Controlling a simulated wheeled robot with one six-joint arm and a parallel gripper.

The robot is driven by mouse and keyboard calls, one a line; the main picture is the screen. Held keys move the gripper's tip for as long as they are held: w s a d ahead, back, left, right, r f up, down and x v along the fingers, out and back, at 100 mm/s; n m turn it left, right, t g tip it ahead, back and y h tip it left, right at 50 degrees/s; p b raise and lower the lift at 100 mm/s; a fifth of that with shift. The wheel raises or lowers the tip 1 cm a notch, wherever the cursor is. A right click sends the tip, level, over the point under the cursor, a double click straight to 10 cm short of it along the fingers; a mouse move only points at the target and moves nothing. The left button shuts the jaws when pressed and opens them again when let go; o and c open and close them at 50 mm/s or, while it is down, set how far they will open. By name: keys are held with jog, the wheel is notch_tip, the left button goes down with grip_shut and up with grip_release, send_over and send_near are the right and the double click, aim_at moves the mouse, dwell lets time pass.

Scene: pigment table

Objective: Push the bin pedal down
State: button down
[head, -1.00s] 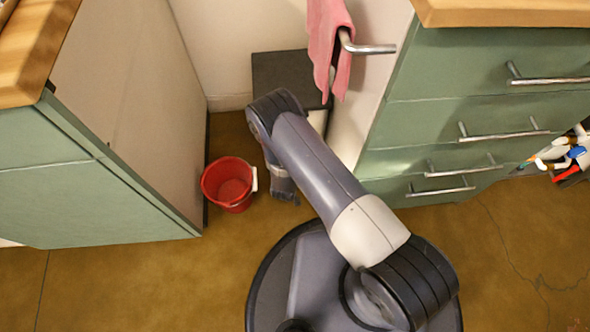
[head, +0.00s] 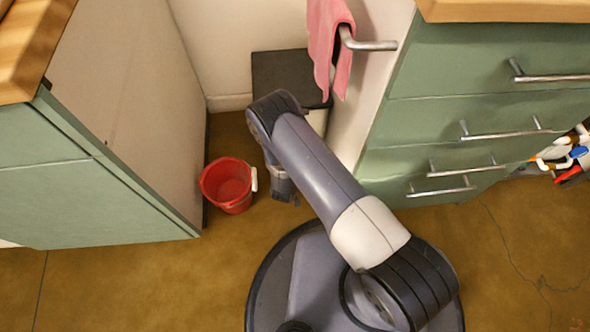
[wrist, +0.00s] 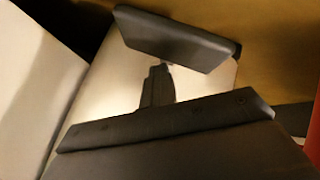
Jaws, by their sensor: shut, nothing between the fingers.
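The bin stands in the gap between the cabinets, with a dark lid (head: 278,72) and a pale body (head: 317,122) partly hidden by my arm. In the wrist view its pale body (wrist: 115,90) lies behind my gripper, and the pedal (wrist: 175,38) is a flat dark plate near the top. My gripper (wrist: 165,66) is shut and empty, its fingers pointing at the pedal's near edge. I cannot tell whether they touch it. In the head view my gripper (head: 284,198) is low in front of the bin, and the pedal is hidden.
A red bucket (head: 228,186) stands on the floor just left of my gripper. Green cabinets (head: 90,200) flank the gap on both sides. A pink towel (head: 328,40) hangs from a rail (head: 370,45) at the right, above the bin. The floor at the front left is clear.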

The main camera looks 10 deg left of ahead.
jog(key=shift+s+d+f+b, duration=0.15)
jog(key=shift+s+f+b, duration=0.05)
jog(key=shift+f+b, duration=0.65)
jog(key=shift+s+d+f+b, duration=0.1)
jog(key=shift+s+f+b, duration=0.05)
jog(key=shift+f+b, duration=0.65)
dwell(0.9)
dwell(0.4)
jog(key=shift+r+p, duration=0.95)
jog(key=shift+r, duration=0.25)
jog(key=shift+w+a+r+p, duration=0.1)
jog(key=shift+r+p, duration=0.2)
jog(key=shift+r, duration=0.3)
jog(key=shift+w+a+r+p, duration=0.1)
jog(key=shift+r+p, duration=0.2)
jog(key=shift+r, duration=0.3)
jog(key=shift+r, duration=0.2)
jog(key=shift+w+r+p, duration=0.1)
jog(key=shift+r+p, duration=1.4)
jog(key=shift+r, duration=0.8)
jog(key=shift+f, duration=0.15)
